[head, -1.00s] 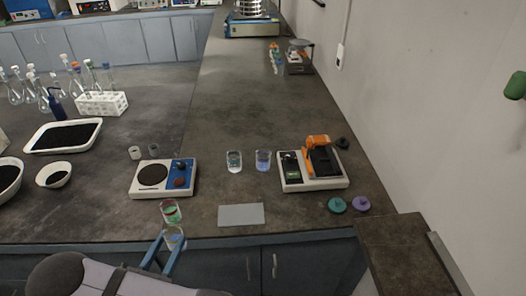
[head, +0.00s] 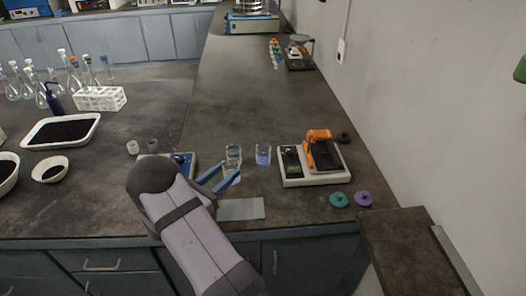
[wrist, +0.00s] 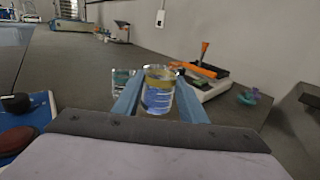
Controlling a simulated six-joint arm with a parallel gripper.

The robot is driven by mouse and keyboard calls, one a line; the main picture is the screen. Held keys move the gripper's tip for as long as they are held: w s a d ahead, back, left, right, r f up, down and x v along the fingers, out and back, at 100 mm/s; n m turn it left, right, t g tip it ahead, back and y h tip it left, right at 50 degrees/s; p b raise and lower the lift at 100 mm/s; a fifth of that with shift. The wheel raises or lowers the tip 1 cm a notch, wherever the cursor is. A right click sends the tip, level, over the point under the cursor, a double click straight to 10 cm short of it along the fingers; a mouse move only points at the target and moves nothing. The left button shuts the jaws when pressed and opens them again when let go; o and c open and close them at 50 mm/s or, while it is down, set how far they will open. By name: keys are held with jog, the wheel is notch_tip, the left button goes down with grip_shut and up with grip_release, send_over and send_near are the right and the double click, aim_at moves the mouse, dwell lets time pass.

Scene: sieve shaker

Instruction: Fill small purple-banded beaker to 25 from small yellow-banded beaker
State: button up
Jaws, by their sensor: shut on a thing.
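My gripper (head: 226,182) is shut on a small glass beaker (wrist: 159,92), which has a yellow band near its rim in the wrist view. Blue shows through its glass; I cannot tell whether this is its own liquid or the beaker behind. In the head view the held beaker is partly hidden by the fingers. Just beyond it stand two small beakers. The right one (head: 263,155) looks blue-purple, though its band is too small to read for certain. The left one (head: 233,153) is clear with a greenish tint, and shows beside the left finger in the wrist view (wrist: 121,80).
A white and black device with an orange part (head: 318,158) stands right of the beakers. A grey plate (head: 242,209) lies near the front edge. My arm partly covers a blue and white hotplate (head: 184,163). Teal (head: 338,199) and purple (head: 363,199) lids lie at right.

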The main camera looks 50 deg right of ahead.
jog(key=s+d+r+m+g+b, duration=0.1)
jog(key=s+d, duration=0.3)
jog(key=d, duration=0.4)
jog(key=s+d+r+m+g+b, duration=0.1)
jog(key=s+d, duration=0.3)
jog(key=d, duration=0.5)
jog(key=shift+d+r+g+b, duration=0.2)
jog(key=shift+d+g+b, duration=0.1)
jog(key=shift+g+b, duration=0.4)
jog(key=shift+w+t, duration=0.1)
jog(key=shift+t, duration=0.2)
jog(key=n+h+p, duration=0.1)
jog(key=n+p, duration=0.2)
jog(key=n, duration=0.6)
send_over(263, 155)
jog(key=s, duration=0.2)
jog(key=shift+w+a+f, duration=0.15)
jog(key=shift+a+f, duration=0.2)
jog(key=shift+f, duration=0.2)
jog(key=shift+w+r+n+p, duration=0.15)
jog(key=shift+n+p, duration=0.15)
jog(key=shift+p, duration=0.1)
jog(key=shift+w+r+n+t+p, duration=0.1)
jog(key=shift+r+n+t+p, duration=0.1)
jog(key=shift+n+p, duration=0.45)
jog(key=shift+w+r+n+t+p, duration=0.1)
jog(key=shift+n+t+p, duration=0.1)
jog(key=shift+n+p, duration=0.4)
dwell(1.6)
